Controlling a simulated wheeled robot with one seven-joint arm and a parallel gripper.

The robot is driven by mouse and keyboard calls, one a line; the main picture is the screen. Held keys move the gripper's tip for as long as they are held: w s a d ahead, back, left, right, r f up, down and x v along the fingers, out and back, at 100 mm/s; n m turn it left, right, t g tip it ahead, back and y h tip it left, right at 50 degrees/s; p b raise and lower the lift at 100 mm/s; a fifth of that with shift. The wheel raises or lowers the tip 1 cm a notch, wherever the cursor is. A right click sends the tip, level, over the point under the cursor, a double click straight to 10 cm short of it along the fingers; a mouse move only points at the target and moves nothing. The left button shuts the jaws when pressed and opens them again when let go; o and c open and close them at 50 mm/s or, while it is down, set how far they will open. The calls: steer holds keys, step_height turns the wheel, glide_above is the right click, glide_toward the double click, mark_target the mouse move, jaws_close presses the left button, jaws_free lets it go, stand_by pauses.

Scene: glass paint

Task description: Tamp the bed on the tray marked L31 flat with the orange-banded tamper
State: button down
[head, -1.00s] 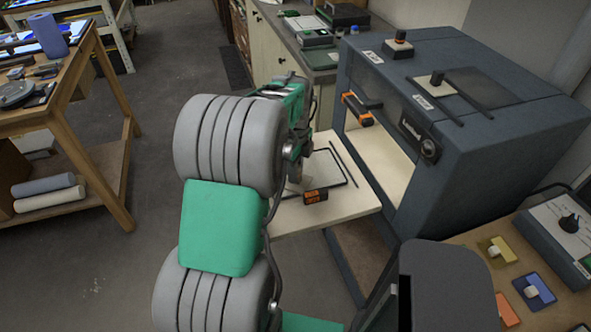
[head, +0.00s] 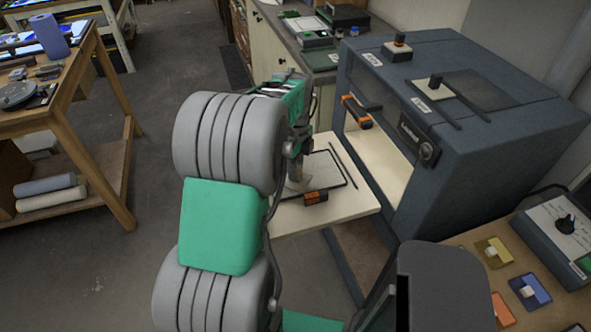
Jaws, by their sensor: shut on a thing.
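A thin dark-rimmed tray (head: 343,186) lies on the pale shelf in front of the dark cabinet. My gripper (head: 297,168) is over the left part of the tray, pointing down and partly hidden by my arm. It is shut on a pale tool (head: 300,184), low over the bed; whether they touch is unclear. No orange band shows on the visible part. A dark knobbed piece with an orange band (head: 400,41) stands on the cabinet top.
A side table at the lower right holds colored blocks (head: 529,290). A wooden bench (head: 100,100) stands left, with open floor between.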

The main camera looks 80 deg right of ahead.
steer(key=shift+d, duration=0.1)
steer(key=shift+w+d+r+p, duration=0.1)
steer(key=shift+w+d+p, duration=0.1)
steer(key=shift+w+d, duration=0.45)
steer(key=shift+w+d+f+p, duration=0.1)
steer(key=shift+w+d+p, duration=0.15)
steer(key=shift+d, duration=0.7)
steer(key=shift+w+d+r+p, duration=0.1)
steer(key=shift+w+d+p, duration=0.05)
steer(key=shift+w+d, duration=0.55)
steer(key=shift+s, duration=0.15)
steer(key=shift+f+b, duration=0.7)
steer(key=shift+f, duration=0.45)
steer(key=shift+f, duration=0.2)
steer(key=shift+r+p, duration=0.75)
steer(key=shift+r, duration=0.4)
